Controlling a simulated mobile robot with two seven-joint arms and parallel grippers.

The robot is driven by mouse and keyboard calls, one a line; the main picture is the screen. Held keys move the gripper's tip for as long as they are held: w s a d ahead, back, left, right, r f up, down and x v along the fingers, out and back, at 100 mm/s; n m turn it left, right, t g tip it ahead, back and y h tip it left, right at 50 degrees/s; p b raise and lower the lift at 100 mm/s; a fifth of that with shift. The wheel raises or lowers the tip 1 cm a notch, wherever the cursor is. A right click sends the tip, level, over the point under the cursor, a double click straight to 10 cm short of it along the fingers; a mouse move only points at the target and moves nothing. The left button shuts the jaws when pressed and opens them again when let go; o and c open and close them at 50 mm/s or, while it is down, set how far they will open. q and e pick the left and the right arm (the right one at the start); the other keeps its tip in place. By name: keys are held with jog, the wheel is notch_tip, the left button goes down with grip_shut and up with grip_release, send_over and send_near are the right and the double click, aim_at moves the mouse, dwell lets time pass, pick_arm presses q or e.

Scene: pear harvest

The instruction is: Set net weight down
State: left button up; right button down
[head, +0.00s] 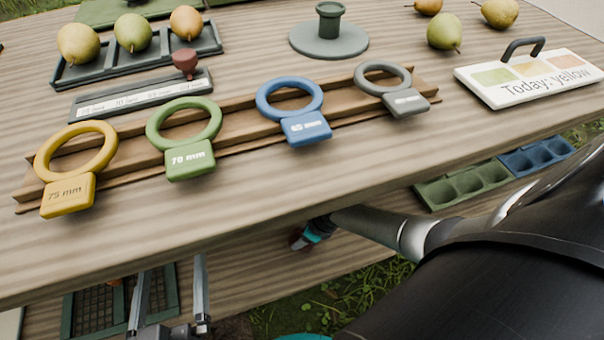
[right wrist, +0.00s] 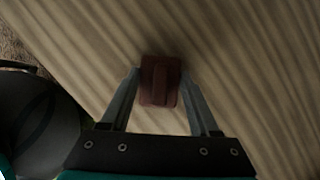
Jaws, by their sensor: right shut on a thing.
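The net weight, a dark red block (right wrist: 160,82), is between the fingertips of my right gripper (head: 306,236) in the right wrist view. My right gripper is shut on it. In the head view the weight (head: 296,239) is a small dark red patch past the front edge of the upper table, over a lower wooden surface (head: 255,275). I cannot tell whether it touches that surface. My left gripper (head: 172,285) shows at the bottom left of the head view, its two fingers apart and nothing visible between them.
Yellow, green, blue and grey sizing rings stand on a wooden rack (head: 235,140) on the upper table. A green mesh crate (head: 70,312) is at lower left, near my left gripper. Grass shows below.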

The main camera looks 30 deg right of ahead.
jog(key=shift+c, duration=0.6)
grip_release()
jog(key=shift+f, duration=0.1)
